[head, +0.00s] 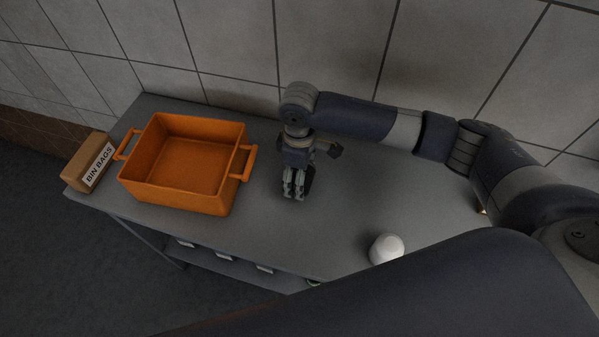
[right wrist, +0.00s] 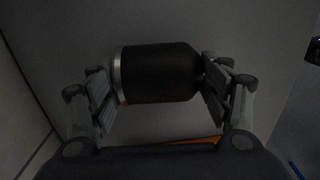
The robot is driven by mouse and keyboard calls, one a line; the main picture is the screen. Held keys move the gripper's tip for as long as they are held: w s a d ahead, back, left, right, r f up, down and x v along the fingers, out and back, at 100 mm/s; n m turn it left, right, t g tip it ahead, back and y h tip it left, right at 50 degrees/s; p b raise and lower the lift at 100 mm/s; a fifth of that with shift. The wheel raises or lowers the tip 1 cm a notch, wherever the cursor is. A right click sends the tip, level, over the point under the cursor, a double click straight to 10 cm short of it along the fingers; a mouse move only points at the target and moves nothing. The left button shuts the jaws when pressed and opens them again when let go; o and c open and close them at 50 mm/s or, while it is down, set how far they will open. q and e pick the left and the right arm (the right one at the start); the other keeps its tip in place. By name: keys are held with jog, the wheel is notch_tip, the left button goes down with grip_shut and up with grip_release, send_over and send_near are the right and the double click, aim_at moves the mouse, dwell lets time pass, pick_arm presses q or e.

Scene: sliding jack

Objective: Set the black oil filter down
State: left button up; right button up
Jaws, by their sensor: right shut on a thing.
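The black oil filter (right wrist: 160,73) shows in the right wrist view, a dark cylinder with a silver rim at its left end. It lies crosswise between the two fingers of my right gripper (right wrist: 160,90), which is shut on its two ends. In the head view my right gripper (head: 294,192) points down over the grey bench, to the right of the orange crate. The filter is mostly hidden or too dark to make out there. I cannot tell whether it touches the bench. My left gripper is not in view.
The empty orange crate (head: 239,190) stands on the grey bench (head: 330,215). A cardboard bin bags box (head: 92,163) sits at the bench's left end. A white rounded object (head: 387,249) stands near the front edge. The bench between gripper and white object is clear.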

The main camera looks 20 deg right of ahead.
jog(key=shift+f, duration=0.3)
jog(key=shift+f, duration=0.1)
jog(key=o, duration=1.4)
